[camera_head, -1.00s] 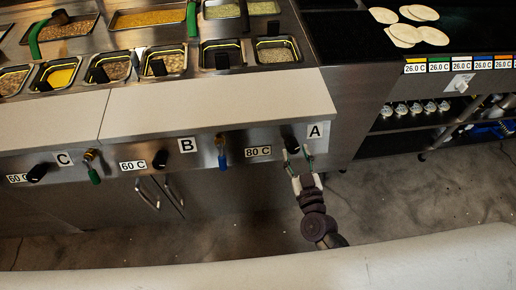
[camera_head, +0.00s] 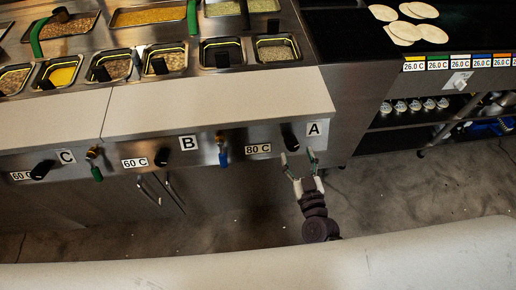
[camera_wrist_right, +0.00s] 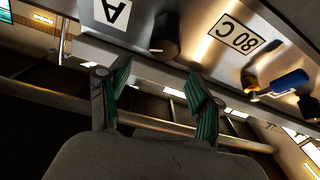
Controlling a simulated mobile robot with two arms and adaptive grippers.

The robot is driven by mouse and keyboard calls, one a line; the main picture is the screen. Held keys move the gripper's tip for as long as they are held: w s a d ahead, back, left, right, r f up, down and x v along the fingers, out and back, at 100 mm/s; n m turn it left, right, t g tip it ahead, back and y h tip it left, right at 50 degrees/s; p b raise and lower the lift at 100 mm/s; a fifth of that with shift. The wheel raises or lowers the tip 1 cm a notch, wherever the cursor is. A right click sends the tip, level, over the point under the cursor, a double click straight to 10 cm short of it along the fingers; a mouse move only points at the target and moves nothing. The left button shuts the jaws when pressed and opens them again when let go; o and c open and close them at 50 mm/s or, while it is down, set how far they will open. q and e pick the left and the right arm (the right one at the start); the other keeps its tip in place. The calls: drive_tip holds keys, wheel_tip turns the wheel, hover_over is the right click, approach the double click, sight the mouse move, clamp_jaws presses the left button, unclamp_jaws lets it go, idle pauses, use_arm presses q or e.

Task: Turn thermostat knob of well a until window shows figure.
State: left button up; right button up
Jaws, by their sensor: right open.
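The black thermostat knob of well A (camera_head: 290,139) sits on the steel front panel, just left of the A label (camera_head: 314,129). The window (camera_head: 258,149) left of the knob reads 80 C. My right gripper (camera_head: 299,160) is open and empty, just below and in front of the knob, apart from it. In the right wrist view, the knob (camera_wrist_right: 165,43) lies beyond the two green-padded fingertips (camera_wrist_right: 160,80), between the A label (camera_wrist_right: 113,12) and the 80 C window (camera_wrist_right: 238,35). My left gripper is not in view.
Knobs B (camera_head: 163,157) and C (camera_head: 42,169) sit further left. A blue-handled valve (camera_head: 222,153) is left of the 80 C window, and a green-handled one (camera_head: 95,168) is near C. Food wells (camera_head: 165,62) line the counter above. Floor below is open.

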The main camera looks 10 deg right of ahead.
drive_tip(key=s+p, duration=0.1)
drive_tip(key=s, duration=0.5)
drive_tip(key=shift+d, duration=0.25)
idle(0.3)
drive_tip(key=s+d+f+g, duration=0.1)
drive_tip(key=s+f+g, duration=0.25)
drive_tip(key=f, duration=0.55)
drive_tip(key=s+d+f+n+g, duration=0.1)
drive_tip(key=s+f+g, duration=0.25)
drive_tip(key=f, duration=0.65)
drive_tip(key=s+d+f+g, duration=0.15)
drive_tip(key=s+f, duration=0.25)
drive_tip(key=f, duration=0.5)
drive_tip(key=s+d+f+g, duration=0.2)
drive_tip(key=s+f+g, duration=0.2)
drive_tip(key=s, duration=0.6)
drive_tip(key=s+d+f+m+g+h, duration=0.1)
drive_tip(key=s+f+g, duration=0.3)
drive_tip(key=s+f, duration=0.4)
drive_tip(key=shift+s+d+h, duration=0.3)
drive_tip(key=shift+s+d, duration=0.35)
drive_tip(key=shift+s, duration=0.4)
drive_tip(key=shift+g, duration=0.25)
